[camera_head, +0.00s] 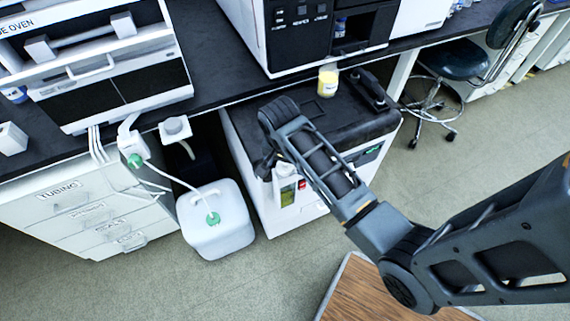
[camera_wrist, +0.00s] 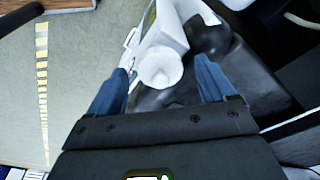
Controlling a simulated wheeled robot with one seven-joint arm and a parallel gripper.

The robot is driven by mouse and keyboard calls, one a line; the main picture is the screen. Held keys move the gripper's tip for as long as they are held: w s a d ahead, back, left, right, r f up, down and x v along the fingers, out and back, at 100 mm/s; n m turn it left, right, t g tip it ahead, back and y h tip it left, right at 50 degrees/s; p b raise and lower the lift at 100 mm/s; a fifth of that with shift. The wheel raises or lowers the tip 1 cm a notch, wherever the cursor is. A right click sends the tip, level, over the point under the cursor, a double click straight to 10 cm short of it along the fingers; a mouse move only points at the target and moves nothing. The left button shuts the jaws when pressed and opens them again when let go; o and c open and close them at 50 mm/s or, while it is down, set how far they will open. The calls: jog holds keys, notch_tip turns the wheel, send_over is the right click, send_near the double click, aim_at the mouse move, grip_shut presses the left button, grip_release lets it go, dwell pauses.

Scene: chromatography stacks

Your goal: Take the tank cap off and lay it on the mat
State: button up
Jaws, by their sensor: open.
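My gripper (camera_head: 267,164) hangs at the front left of a black-topped white unit, and its fingers are mostly hidden in the head view. In the wrist view my gripper (camera_wrist: 161,66) is open, with a round white cap (camera_wrist: 160,68) between its two blue fingers. No finger clearly touches the cap. The cap sits in front of a white body, seemingly the tank (camera_wrist: 172,30). A thin dark outlined patch (camera_head: 311,106) on the black top may be the mat.
A yellow-labelled jar (camera_head: 327,82) stands on the black top (camera_head: 350,115), near a dark handle-like object (camera_head: 372,90). A white jug (camera_head: 215,235) with tubing stands on the floor at left. The bench and instruments overhang behind. A stool (camera_head: 450,65) is at right.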

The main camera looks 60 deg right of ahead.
jog(key=shift+c, duration=0.5)
jog(key=c, duration=1)
